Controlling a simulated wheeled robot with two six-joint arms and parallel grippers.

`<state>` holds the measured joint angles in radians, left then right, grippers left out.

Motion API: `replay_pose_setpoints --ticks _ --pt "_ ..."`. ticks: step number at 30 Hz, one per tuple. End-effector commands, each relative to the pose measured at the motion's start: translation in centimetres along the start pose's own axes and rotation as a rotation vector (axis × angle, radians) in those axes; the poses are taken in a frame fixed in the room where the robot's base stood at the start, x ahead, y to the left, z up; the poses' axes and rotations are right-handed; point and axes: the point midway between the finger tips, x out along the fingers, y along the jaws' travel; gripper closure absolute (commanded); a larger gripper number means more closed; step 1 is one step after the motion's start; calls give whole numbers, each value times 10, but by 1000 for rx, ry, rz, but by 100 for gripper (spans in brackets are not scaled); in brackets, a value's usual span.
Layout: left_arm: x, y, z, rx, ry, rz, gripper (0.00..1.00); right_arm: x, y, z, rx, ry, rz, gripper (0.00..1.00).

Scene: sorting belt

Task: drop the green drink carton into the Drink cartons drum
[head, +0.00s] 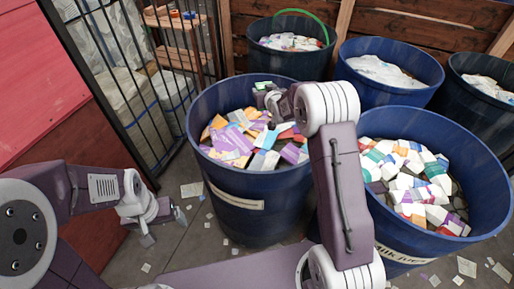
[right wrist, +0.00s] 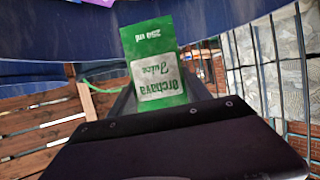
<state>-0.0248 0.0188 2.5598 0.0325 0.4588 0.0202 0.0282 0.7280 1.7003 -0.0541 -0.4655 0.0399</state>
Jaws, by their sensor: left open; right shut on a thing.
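The green drink carton (right wrist: 155,62) shows upside down in the right wrist view, with white lettering and a pale label. My right gripper is shut on it. In the head view my right gripper (head: 268,98) is over the blue drum (head: 245,190) at the centre, and a small green bit of the carton (head: 263,85) shows at it. That drum holds flat purple, orange and white cartons; its white label is too small to read. My left gripper (head: 162,226) is open and empty at the lower left, above the floor, apart from the drums.
A second blue drum (head: 440,135) with white cartons stands at the right, its label partly hidden by my right arm. More drums (head: 392,58) stand behind, before a wooden wall. A black barred fence (head: 140,90) and a red panel (head: 50,70) are at the left. Scraps litter the floor.

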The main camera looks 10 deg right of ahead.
Motion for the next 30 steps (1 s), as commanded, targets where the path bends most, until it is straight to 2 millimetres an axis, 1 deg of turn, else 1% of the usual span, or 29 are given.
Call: replay_pose_setpoints --ticks 5,8,15,18,21,27,28,30 --pt "4 0 1 0 -1 0 18 2 0 5 0 0 0 81" --pt "10 0 1 0 -1 0 18 5 0 12 0 0 0 81" --pt "31 -1 3 0 -1 0 18 18 0 44 0 -1 0 81" --pt "38 -1 4 0 -1 0 18 22 0 55 0 -1 0 81" --pt "39 -1 4 0 -1 0 18 24 0 58 0 0 0 81" --pt "37 -1 4 0 0 0 18 23 0 56 0 0 0 81" --pt "37 -1 4 0 0 0 18 23 0 56 -1 0 -1 36" --pt "37 -1 4 0 0 0 18 23 0 56 -1 0 -1 18"
